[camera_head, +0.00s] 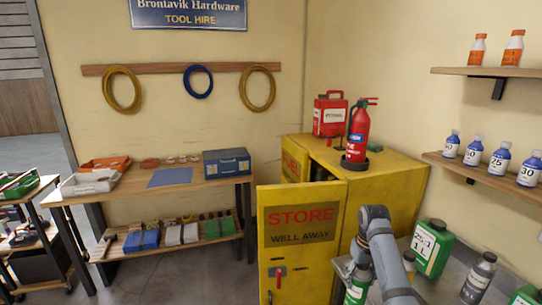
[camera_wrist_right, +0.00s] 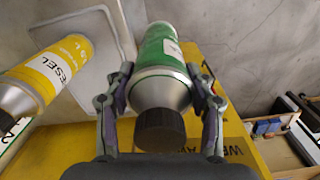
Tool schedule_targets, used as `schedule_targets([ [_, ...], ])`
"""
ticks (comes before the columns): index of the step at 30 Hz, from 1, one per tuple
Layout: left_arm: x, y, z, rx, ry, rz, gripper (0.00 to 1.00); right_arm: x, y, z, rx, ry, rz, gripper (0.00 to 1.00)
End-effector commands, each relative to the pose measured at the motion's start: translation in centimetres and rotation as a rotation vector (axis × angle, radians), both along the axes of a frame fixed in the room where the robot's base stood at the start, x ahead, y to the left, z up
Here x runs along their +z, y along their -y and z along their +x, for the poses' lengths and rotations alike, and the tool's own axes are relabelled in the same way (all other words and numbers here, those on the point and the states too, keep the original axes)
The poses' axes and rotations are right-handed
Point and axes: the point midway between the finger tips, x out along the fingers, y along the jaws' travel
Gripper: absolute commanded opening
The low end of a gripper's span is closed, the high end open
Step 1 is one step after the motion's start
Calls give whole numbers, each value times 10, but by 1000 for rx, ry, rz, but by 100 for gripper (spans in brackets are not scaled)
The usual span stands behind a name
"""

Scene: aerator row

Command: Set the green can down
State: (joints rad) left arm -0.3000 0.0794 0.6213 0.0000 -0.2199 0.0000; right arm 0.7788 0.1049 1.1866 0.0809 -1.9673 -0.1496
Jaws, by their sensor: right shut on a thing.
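My right gripper (camera_wrist_right: 163,88) is shut on the green can (camera_wrist_right: 160,50), with a finger on each side of it. The can has a white label, a silver shoulder and a black cap; the cap faces the wrist camera. In the head view the can (camera_head: 357,288) shows at the bottom edge, below my right gripper (camera_head: 360,272), beside the open yellow door. Whether its base touches anything is hidden. My left gripper is not in view.
A green jug (camera_head: 432,248) and a grey bottle (camera_head: 479,277) stand to the right.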

Motion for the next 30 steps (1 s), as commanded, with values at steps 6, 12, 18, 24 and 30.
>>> schedule_targets([
  [6, -21, 1, -14, 1, -21, -1, 40, -19, 0, 0, 0, 2, 0, 4],
  [12, -18, 1, 0, 0, 0, -1, 40, -18, 0, 0, 0, 1, 0, 4],
  [18, -18, 1, 5, -1, 8, -1, 40, -18, 0, 0, 0, 1, 0, 4],
  [24, -18, 0, 3, 1, 4, 0, 40, -18, 0, 0, 0, 1, 0, 4],
  [30, -18, 1, 1, 1, 1, -2, 40, -18, 0, 0, 0, 1, 0, 4],
])
